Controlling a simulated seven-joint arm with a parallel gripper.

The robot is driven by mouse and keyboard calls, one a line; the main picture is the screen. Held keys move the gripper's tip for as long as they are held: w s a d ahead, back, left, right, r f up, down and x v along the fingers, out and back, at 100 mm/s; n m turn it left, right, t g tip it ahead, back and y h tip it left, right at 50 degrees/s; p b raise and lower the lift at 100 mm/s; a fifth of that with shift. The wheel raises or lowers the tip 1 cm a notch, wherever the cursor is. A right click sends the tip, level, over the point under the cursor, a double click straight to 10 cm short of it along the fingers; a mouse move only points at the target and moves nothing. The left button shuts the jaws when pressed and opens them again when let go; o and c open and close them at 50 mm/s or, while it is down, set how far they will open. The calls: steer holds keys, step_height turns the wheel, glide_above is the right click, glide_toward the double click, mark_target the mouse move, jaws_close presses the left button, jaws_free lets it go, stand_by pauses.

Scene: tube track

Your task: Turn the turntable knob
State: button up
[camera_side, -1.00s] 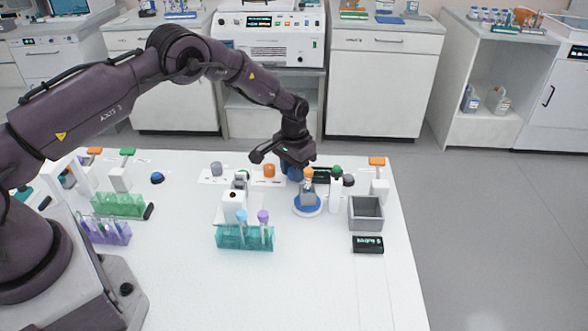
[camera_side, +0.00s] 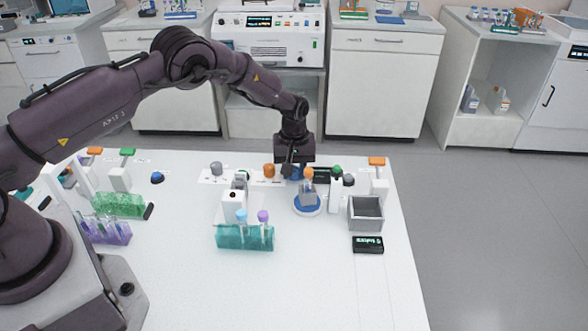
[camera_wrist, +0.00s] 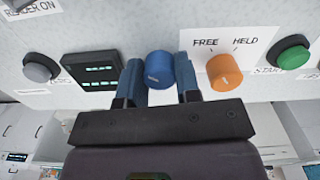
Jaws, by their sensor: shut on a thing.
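A blue knob (camera_wrist: 158,70) with a pale mark on its face stands on a white panel, between the two blue-grey fingers of my gripper (camera_wrist: 160,82) in the wrist view. The fingers are shut on it from both sides. In the side view my gripper (camera_side: 293,170) is low at the panel near the back edge of the table, and it hides most of the knob. A round blue turntable (camera_side: 307,211) stands in front of it, bearing a grey holder and an orange-capped tube (camera_side: 308,175).
An orange knob (camera_wrist: 224,72) marked FREE and HELD is close beside my gripper, with a green button (camera_wrist: 290,57) beyond. A black display (camera_wrist: 92,70) and a grey button (camera_wrist: 40,68) are on the other side. A grey bin (camera_side: 366,213) stands right of the turntable.

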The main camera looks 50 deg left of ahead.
steer(key=shift+n, duration=0.7)
steer(key=o, duration=0.6)
steer(key=shift+o, duration=0.2)
step_height(320, 180, up, 13)
stand_by(0.3)
